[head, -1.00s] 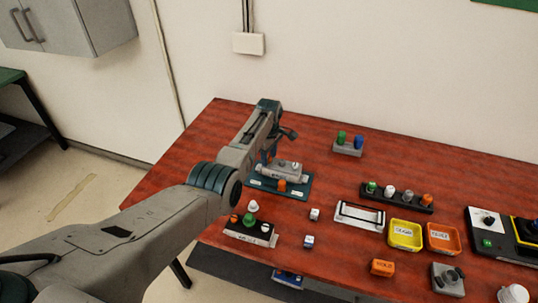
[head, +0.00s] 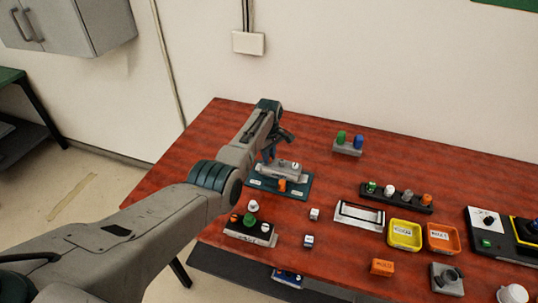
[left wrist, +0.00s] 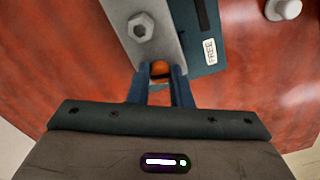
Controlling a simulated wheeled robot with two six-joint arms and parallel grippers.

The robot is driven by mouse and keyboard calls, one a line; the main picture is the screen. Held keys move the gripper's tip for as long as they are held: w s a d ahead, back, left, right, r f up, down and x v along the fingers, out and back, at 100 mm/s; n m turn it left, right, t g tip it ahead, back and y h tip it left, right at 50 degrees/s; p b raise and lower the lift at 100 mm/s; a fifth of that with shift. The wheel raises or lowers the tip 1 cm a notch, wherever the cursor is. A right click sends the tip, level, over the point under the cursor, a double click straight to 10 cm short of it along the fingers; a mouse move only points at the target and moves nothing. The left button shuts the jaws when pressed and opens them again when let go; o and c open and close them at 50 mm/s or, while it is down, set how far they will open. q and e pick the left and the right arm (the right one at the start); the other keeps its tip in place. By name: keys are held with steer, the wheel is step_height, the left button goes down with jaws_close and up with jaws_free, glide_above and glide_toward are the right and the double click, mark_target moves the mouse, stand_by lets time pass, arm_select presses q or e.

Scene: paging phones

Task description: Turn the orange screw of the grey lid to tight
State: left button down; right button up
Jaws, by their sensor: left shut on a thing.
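The grey lid (head: 281,170) sits on a dark teal base plate (head: 298,190) at the left part of the table. In the left wrist view the lid (left wrist: 165,50) carries a grey hex bolt (left wrist: 141,27), with a "FREE" label (left wrist: 209,51) on the plate beside it. My left gripper (left wrist: 160,76) is shut on an orange screw (left wrist: 160,69) at the lid's end; the fingers hide its sides. In the head view another orange knob (head: 282,185) shows at the lid's front. My right gripper is not in view.
A black block with coloured knobs (head: 250,232) stands in front of the plate. Small white cubes (head: 314,214), a white tray with a handle (head: 359,216), and yellow (head: 404,235) and orange (head: 443,238) bins lie to the right. A grey block with green and blue pegs (head: 347,149) stands behind.

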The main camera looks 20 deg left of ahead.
arm_select(q)
steer(key=m, duration=0.4)
steer(key=shift+m, duration=0.3)
steer(key=m, duration=0.3)
steer(key=shift+m+p, duration=0.4)
steer(key=m, duration=0.4)
steer(key=shift+m, duration=1.8)
steer(key=c, duration=1.3)
jaws_free()
